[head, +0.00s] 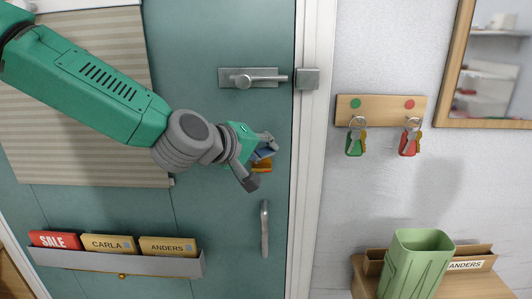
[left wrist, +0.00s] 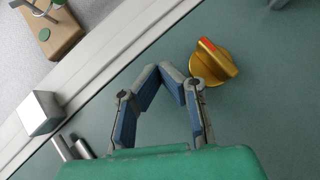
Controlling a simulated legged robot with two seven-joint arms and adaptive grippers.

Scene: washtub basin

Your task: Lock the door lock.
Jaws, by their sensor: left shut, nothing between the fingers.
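A gold turn-knob (left wrist: 217,62) with a red-orange mark on it sits on the teal door; it shows whole in the left wrist view. In the head view only a bit of the knob (head: 262,166) shows behind my left gripper (head: 260,155). In the left wrist view my left gripper (left wrist: 166,72) is shut and empty, its fingertips just left of the knob. A metal slide latch (head: 252,78) is on the door above, its bolt pointing at a square keeper (head: 307,78) on the frame, with a small gap between. My right gripper is not in view.
A vertical pull handle (head: 265,228) is below the knob. A key rack (head: 380,107) with two key sets hangs on the wall at right. A green bin (head: 415,262) stands below it. A card holder (head: 115,262) and a striped blind (head: 90,100) are on the door's left side.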

